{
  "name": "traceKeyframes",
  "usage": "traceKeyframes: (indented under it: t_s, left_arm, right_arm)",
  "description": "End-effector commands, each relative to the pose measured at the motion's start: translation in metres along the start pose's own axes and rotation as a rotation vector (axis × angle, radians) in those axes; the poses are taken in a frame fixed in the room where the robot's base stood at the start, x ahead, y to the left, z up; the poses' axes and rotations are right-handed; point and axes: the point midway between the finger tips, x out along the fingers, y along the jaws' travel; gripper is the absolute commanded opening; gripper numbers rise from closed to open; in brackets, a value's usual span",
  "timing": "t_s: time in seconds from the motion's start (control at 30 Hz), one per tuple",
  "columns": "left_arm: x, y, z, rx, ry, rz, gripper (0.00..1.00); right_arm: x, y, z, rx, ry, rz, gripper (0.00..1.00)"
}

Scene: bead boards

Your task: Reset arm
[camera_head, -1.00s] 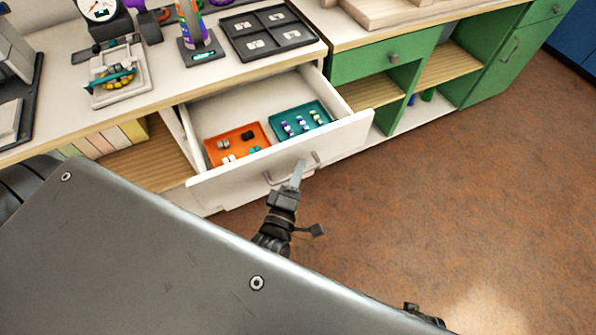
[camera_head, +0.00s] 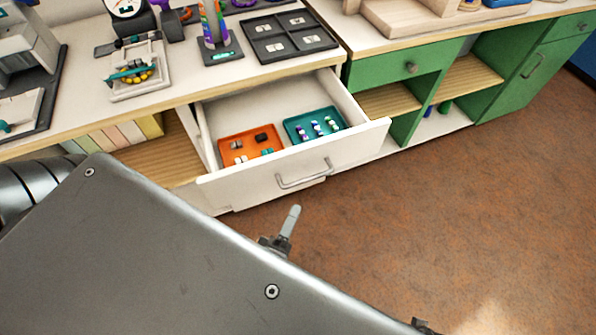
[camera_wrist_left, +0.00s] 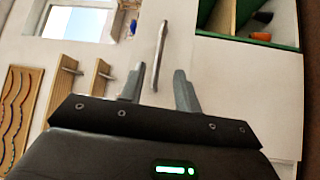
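My left gripper (camera_head: 290,222) is in front of the open white drawer (camera_head: 345,150), apart from its metal handle (camera_head: 305,174). In the left wrist view my left gripper (camera_wrist_left: 157,88) has its two fingers spread with nothing between them. The handle (camera_wrist_left: 160,55) shows beyond the fingertips there. My grey body hides most of the left arm in the head view. My right gripper cannot be made out.
The drawer holds an orange tray (camera_head: 233,158) and a teal tray (camera_head: 333,119) with small beads. A black sorting tray (camera_head: 262,28) lies on the counter above. A green cabinet (camera_head: 375,71) stands to the right. Brown floor (camera_head: 450,210) is clear at the right.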

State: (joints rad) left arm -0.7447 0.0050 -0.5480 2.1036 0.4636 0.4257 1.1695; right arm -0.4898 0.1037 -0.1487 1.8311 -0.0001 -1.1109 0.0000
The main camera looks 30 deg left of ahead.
Motion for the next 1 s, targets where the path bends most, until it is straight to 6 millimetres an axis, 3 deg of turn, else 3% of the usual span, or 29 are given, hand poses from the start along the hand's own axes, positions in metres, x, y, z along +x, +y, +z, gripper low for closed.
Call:
traceKeyframes:
  t_s: [0.67, 0.77, 0.83, 1.0]
  left_arm:
    - [-0.003, -0.001, 0.001, 0.034, -0.004, -0.008, 0.32]
    - [-0.005, -0.021, 0.013, 0.151, -0.071, -0.103, 0.32]
    - [-0.012, -0.049, 0.031, 0.279, -0.182, -0.216, 0.32]
    - [-0.051, -0.147, 0.057, 0.700, -0.609, -0.503, 0.32]
  right_arm:
    - [0.000, 0.005, -0.007, -0.001, 0.013, 0.008, 0.36]
    - [-0.001, 0.004, -0.007, -0.001, 0.013, 0.007, 0.36]
    - [-0.001, 0.004, -0.006, -0.001, 0.013, 0.006, 0.36]
    - [-0.001, 0.003, -0.006, -0.001, 0.013, 0.005, 0.36]
